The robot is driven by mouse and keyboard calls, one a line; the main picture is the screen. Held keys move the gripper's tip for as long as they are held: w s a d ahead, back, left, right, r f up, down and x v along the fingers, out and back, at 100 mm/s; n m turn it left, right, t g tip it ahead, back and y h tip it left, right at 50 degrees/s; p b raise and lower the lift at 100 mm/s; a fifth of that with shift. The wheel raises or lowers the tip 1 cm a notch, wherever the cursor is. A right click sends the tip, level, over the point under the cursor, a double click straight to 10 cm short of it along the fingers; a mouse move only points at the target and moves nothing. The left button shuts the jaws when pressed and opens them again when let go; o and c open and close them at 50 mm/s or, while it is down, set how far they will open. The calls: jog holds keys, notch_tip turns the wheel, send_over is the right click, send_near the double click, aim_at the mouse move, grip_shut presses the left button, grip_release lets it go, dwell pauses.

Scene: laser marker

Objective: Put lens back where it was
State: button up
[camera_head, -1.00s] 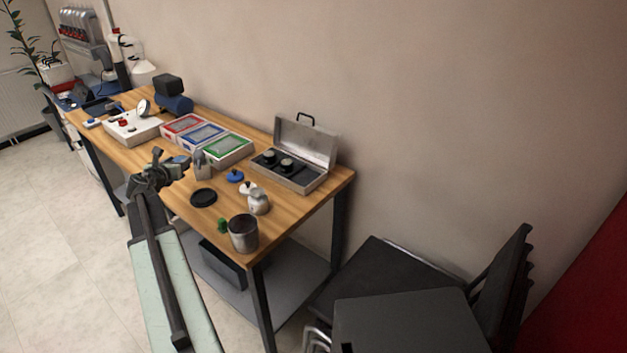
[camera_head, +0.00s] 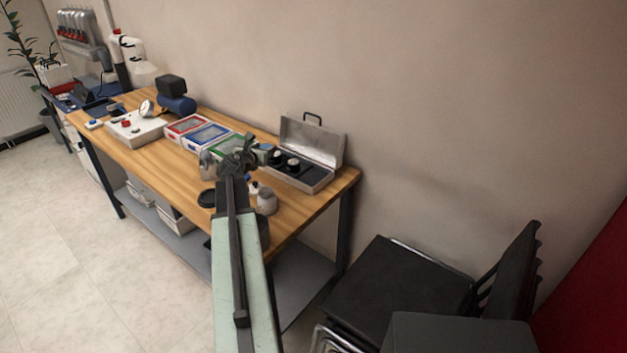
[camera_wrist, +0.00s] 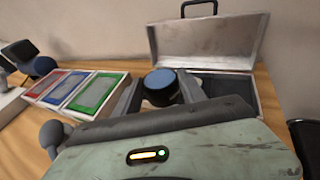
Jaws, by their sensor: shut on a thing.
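My gripper (camera_head: 255,154) is shut on a lens, a short dark cylinder with a blue top. The lens (camera_wrist: 160,87) stands upright between the two fingers in the wrist view, over the table side of the case. In the head view only a small bluish part of it shows by the gripper. The open silver case (camera_head: 318,183) lies at the table's right end, just right of my gripper, its lid (camera_head: 312,142) raised at the back. Two dark lenses with pale tops stand in its dark insert. In the wrist view the case (camera_wrist: 235,72) is behind the held lens, its near part hidden.
Red, blue and green trays (camera_head: 205,135) stand left of my gripper on the wooden table (camera_head: 160,160). Dark stacked chairs (camera_head: 400,290) stand to the right.

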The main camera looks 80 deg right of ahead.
jog(key=b, duration=0.2)
send_over(312, 181)
jog(key=f, duration=0.1)
jog(key=shift+h, duration=0.4)
notch_tip(312, 181, down, 10)
jog(key=b, duration=1)
jog(key=shift+s+d+f+b, duration=0.1)
jog(key=shift+f+b, duration=0.1)
jog(key=shift+b, duration=0.1)
jog(key=shift+r, duration=0.2)
jog(key=shift+f, duration=0.15)
jog(key=o, duration=1.5)
